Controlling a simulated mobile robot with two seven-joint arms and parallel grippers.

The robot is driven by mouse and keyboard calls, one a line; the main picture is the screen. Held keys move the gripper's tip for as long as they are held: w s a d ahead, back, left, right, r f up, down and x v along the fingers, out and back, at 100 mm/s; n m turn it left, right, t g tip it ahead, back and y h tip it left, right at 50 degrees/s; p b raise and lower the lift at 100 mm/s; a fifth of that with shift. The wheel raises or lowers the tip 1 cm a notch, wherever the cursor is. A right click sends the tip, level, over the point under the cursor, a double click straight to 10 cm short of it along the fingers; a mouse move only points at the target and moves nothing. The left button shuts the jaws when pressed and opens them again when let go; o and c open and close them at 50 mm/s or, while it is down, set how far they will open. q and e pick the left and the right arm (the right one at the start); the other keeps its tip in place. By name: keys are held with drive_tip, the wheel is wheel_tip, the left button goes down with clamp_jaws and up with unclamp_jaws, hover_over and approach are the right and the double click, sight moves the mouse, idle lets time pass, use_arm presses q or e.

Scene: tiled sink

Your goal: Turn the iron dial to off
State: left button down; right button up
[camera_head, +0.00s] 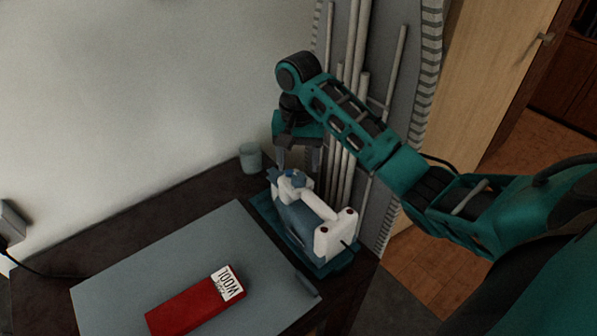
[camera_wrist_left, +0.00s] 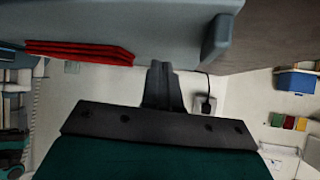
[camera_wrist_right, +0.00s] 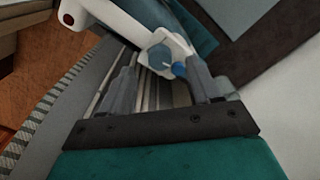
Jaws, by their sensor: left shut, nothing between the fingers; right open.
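The iron (camera_head: 322,234) has a white handle and a blue-grey body and stands on a teal rest (camera_head: 262,207) at the table's right end. Small blue parts (camera_head: 297,174) show at its near-gripper end. In the right wrist view a round blue knob (camera_wrist_right: 179,69), which looks like the dial, sits on the iron's white end (camera_wrist_right: 172,47). My right gripper (camera_head: 298,168) points down just above that end. It is open, with the knob between and beyond its fingers; contact cannot be told. My left gripper (camera_wrist_left: 162,70) is shut and empty, seen only in its wrist view. The dial's setting is unreadable.
A grey board (camera_head: 205,258) covers much of the dark table, with a folded red cloth (camera_head: 185,308) labelled WOOL on it. A pale cup (camera_head: 250,158) stands behind the iron. A striped ironing board and pipes stand right of the table. A wall socket (camera_wrist_left: 204,106) is at left.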

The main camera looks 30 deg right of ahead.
sight(299, 177)
drive_tip(key=shift+d+f, duration=0.1)
drive_tip(key=shift+f, duration=2.05)
drive_tip(key=shift+c, duration=0.2)
drive_tip(key=c, duration=1)
